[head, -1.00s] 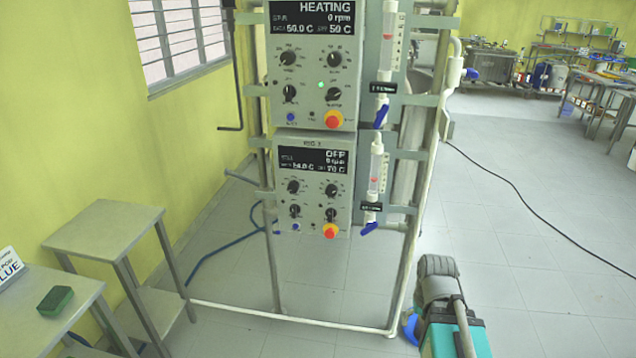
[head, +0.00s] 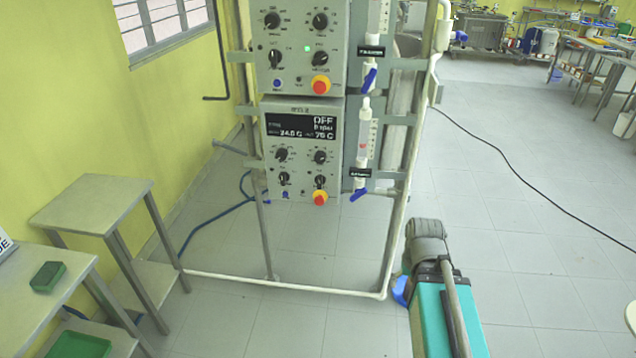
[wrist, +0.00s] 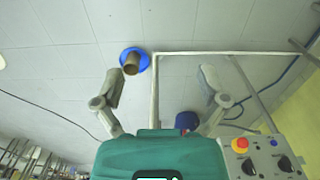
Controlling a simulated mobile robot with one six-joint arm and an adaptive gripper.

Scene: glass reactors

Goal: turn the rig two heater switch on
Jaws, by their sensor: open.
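The rig two control box (head: 302,150) is the lower of two grey boxes on the frame; its display reads OFF, with 75 C at the right. Below the display are two rows of black knobs, with a lower left knob (head: 284,178), a lower right knob (head: 320,181) and a red-and-yellow button (head: 320,198). The knob labels are too small to read. In the wrist view, my gripper (wrist: 160,78) is open and empty, its fingers wide apart. A control box corner with black knobs (wrist: 248,167) shows at the lower right, apart from the fingers.
Glass tubes with blue valve handles (head: 359,194) stand right of the boxes. The frame's white bottom rail (head: 280,286) runs along the floor. Grey side tables (head: 92,205) stand left.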

